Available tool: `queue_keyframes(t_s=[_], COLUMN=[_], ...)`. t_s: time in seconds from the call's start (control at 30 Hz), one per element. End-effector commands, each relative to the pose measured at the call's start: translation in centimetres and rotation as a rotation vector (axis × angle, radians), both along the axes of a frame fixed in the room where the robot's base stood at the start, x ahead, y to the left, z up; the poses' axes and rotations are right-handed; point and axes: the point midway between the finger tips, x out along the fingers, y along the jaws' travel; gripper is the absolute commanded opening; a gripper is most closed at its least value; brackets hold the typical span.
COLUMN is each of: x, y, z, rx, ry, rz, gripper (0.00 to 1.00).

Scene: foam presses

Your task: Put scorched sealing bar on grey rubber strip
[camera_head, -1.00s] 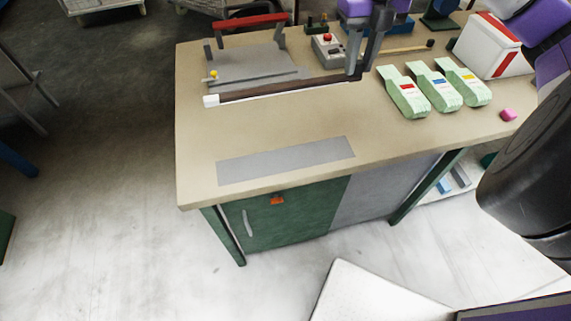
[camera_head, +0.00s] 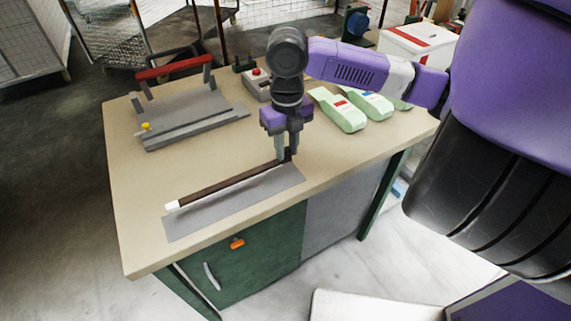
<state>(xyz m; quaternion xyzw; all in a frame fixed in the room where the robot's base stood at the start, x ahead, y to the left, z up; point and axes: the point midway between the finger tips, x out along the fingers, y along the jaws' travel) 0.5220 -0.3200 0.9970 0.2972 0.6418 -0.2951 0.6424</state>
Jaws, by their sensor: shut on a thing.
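The scorched sealing bar (camera_head: 230,184) is a long dark brown bar with a white end at its left. My gripper (camera_head: 286,158) is shut on its right end, fingers pointing down. The grey rubber strip (camera_head: 222,213) lies flat near the front edge of the table. The bar runs roughly along the strip's far long edge, with its white left end at or just beyond that edge. I cannot tell whether the bar touches the strip or hangs a little above it.
A grey press with a red handle (camera_head: 174,68) stands at the back left of the beige table (camera_head: 130,205). A control box with a red button (camera_head: 257,82) and green packets (camera_head: 340,112) stand behind my gripper. A white-and-red box (camera_head: 415,42) stands at the back right. The table's front left is clear.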

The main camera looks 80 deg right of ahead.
Motion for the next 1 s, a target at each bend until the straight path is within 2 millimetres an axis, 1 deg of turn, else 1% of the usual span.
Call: queue_keyframes(t_s=[0.03, 0.1, 0.27, 0.33, 0.5, 0.57, 0.97, 1.0], x=[0.0, 0.0, 0.0, 0.0, 0.0, 0.0, 0.0, 0.0], y=[0.0, 0.0, 0.0, 0.0, 0.1, 0.0, 0.0, 0.0], z=[-0.7, -1.5, -2.3, -2.9, -5.3, -6.0, -6.7, -6.6], rx=[0.001, 0.001, 0.001, 0.002, 0.003, 0.001, -0.001, -0.001], ry=[0.000, 0.001, -0.001, -0.001, 0.000, 0.001, -0.001, 0.000], rz=[-0.001, 0.000, -0.001, -0.001, -0.001, -0.001, 0.000, 0.000], gripper=[0.00, 0.00, 0.00, 0.00, 0.00, 0.00, 0.00, 0.31])
